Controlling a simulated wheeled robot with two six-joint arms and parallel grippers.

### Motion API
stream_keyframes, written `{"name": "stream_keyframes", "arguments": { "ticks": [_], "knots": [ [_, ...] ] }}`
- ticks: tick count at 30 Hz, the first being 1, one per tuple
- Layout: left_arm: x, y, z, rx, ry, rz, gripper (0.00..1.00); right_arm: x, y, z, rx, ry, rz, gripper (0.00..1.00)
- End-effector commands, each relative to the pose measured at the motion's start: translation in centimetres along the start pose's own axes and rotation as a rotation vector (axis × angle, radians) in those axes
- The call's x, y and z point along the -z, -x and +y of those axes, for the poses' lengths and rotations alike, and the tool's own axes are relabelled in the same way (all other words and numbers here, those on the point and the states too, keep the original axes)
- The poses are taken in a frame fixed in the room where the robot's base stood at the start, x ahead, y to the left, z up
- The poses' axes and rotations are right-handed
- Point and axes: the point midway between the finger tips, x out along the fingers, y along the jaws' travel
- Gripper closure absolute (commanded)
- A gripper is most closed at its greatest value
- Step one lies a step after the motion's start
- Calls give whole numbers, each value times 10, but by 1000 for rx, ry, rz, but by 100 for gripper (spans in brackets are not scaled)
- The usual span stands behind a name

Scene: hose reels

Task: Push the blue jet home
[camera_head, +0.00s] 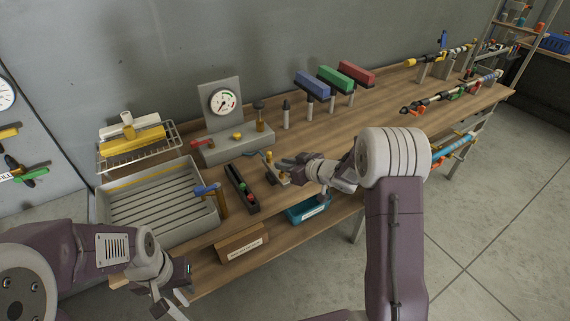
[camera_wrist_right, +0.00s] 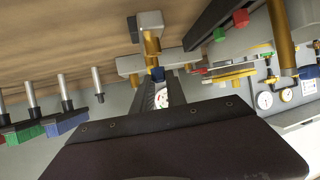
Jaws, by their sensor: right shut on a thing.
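The blue jet (camera_wrist_right: 157,74) shows as a small dark blue piece at the end of a brass fitting (camera_wrist_right: 152,46) in the right wrist view.
A dark rack (camera_head: 236,178) with green and red pieces lies just left of the fitting. A teal bin (camera_head: 305,210) is below. Bench right of the arm is partly clear.

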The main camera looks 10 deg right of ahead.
Motion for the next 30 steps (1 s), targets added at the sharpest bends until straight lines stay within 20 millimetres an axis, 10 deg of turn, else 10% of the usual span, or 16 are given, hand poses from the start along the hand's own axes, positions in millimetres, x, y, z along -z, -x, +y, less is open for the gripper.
{"name": "stream_keyframes", "arguments": {
  "ticks": [22,23,25,30],
  "knots": [
    [-2,-14,0,0,0,0,64,-18,-9,0,0,1,-1,100],
    [-1,-13,0,0,0,0,64,-17,-8,0,0,1,0,74],
    [-1,-13,0,0,0,0,64,-17,-8,0,0,1,0,57],
    [-1,-13,0,0,0,0,64,-17,-8,0,0,1,0,57]
  ]
}}
